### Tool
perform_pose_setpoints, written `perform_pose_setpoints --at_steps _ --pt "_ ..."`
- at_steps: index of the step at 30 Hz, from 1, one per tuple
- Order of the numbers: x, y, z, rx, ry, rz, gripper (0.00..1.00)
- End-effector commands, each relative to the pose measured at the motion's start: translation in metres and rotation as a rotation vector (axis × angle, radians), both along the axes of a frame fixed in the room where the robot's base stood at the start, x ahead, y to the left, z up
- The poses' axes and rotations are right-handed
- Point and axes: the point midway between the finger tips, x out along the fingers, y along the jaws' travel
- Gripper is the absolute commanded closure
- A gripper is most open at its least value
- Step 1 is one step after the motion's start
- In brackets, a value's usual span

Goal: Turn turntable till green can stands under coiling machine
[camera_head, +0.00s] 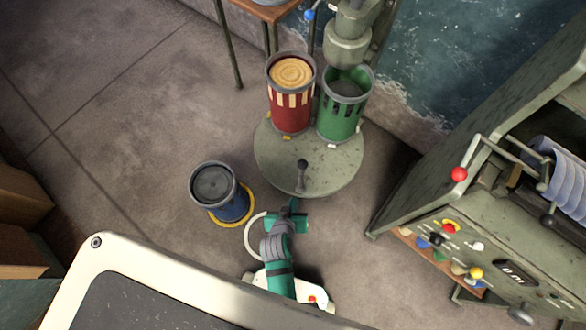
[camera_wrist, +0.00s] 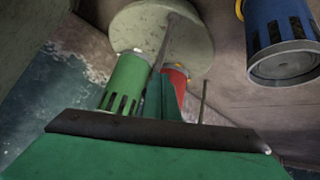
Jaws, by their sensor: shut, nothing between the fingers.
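The round grey-green turntable (camera_head: 275,172) carries a red can with cream marks (camera_head: 290,112) and a green can (camera_head: 341,125). The red can holds a tan coil; the green can's inside looks dark and empty. The coiling machine's head (camera_head: 347,50) is directly above the green can's mouth, slightly toward its rear in the picture. An upright handle (camera_head: 302,176) stands near the turntable's front edge. My gripper (camera_head: 292,204) is shut and empty, just in front of that edge, apparently apart from the handle. The wrist view shows the turntable (camera_wrist: 135,25), green can (camera_wrist: 124,82) and red can (camera_wrist: 178,82).
A blue can (camera_head: 230,203) stands on the floor left of the turntable, by a yellow ring (camera_head: 247,216). A grey-green machine with knobs (camera_head: 455,225) stands at the right. A small wooden table (camera_head: 262,10) is at the back. Open floor lies to the left.

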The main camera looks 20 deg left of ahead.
Motion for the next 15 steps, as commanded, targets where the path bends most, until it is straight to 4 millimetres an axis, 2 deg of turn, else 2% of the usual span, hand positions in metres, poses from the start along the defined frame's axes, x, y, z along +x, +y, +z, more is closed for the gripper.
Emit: perform_pose_setpoints --at_steps 1,7,12,15 --pt "0.014 0.013 -0.005 -0.025 0.017 0.002 1.00" --pt "0.051 0.052 -0.015 -0.147 0.101 -0.052 1.00" --pt "0.070 0.088 -0.004 -0.238 0.141 -0.123 1.00" --pt "0.075 0.104 0.005 -0.275 0.153 -0.161 1.00"
